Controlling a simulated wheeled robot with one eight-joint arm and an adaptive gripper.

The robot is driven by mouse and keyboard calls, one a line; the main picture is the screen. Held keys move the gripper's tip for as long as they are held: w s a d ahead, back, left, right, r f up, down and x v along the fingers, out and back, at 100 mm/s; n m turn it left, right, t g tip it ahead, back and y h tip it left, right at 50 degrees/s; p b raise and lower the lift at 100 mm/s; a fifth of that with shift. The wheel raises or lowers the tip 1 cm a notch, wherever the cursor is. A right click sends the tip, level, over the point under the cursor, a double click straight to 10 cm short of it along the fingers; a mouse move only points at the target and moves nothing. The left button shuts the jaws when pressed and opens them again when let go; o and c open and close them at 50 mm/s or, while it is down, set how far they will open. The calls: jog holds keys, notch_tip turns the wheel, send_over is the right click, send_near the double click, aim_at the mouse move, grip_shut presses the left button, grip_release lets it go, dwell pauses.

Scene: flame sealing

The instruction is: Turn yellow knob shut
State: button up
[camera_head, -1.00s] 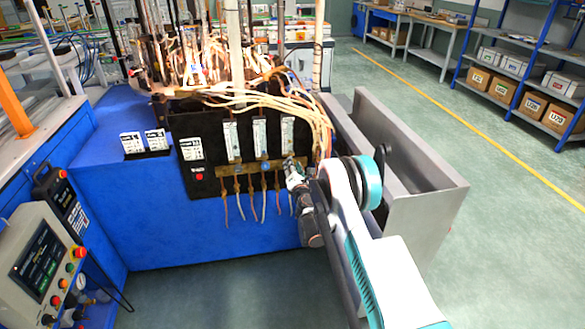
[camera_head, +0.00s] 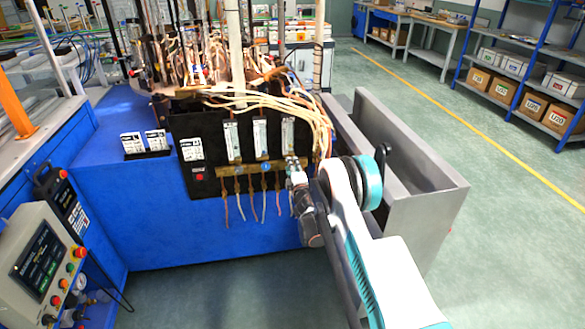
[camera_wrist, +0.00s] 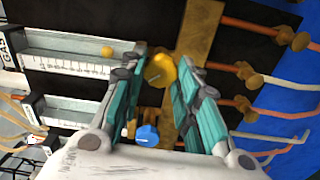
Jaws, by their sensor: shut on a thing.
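The yellow knob (camera_wrist: 160,70) sits on the brass manifold bar and shows between my fingertips in the wrist view. My gripper (camera_wrist: 161,64) is shut on it, with one teal finger on each side. In the head view my gripper (camera_head: 296,170) is at the right end of the manifold, and it hides the yellow knob there. A blue knob (camera_wrist: 147,135) is beside the yellow one, below it in the wrist view. It also shows in the head view (camera_head: 265,166).
Flow meter tubes (camera_wrist: 80,52) run beside the knobs; the nearest has a small yellow float. Hoses (camera_wrist: 265,28) leave the brass fittings. A black panel on a blue machine (camera_head: 160,210) carries them. A grey metal trough (camera_head: 425,205) stands close right of my arm.

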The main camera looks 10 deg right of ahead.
jog(key=shift+d+m, duration=0.1)
jog(key=shift+m, duration=0.6)
jog(key=o, duration=1.1)
jog(key=shift+c, duration=0.2)
jog(key=shift+s, duration=0.15)
jog(key=s, duration=0.7)
jog(key=shift+s, duration=0.15)
